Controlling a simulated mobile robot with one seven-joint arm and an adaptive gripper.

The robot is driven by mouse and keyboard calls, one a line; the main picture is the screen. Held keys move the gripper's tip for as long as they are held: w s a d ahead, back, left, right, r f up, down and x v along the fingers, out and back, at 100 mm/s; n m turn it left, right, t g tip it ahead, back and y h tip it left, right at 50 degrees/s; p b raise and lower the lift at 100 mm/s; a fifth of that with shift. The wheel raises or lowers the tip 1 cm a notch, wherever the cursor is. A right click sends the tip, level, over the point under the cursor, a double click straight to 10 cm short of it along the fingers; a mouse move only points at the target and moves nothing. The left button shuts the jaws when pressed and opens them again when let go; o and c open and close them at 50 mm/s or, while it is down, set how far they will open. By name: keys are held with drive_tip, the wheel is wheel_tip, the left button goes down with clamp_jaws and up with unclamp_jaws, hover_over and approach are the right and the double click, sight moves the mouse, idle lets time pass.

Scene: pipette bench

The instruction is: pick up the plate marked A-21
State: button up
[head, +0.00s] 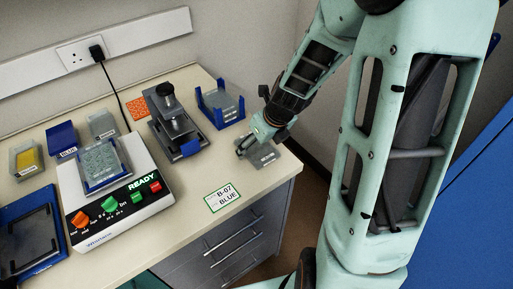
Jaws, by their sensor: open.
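My gripper (256,147) is low over the bench's right end, at a small grey plate (266,158) with a pale label on its front. The label is too small to read, so I cannot tell whether this is plate A-21. My gripper is open, with its fingers at the plate's left and back; whether they touch it I cannot tell. Part of the plate is hidden under the gripper. Another plate, clear with wells (102,160), sits on the white device (118,205), which shows READY. I see no legible A-21 mark.
A card (223,195) reading B-07 BLUE lies at the bench's front edge. A dark press-like instrument (172,118) and a blue-sided holder (207,108) stand left of my gripper. Tip boxes (27,160) and a blue tray (12,219) are at left.

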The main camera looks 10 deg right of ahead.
drive_tip(key=shift+c, duration=0.7)
drive_tip(key=c, duration=1.1)
drive_tip(key=shift+r, duration=0.1)
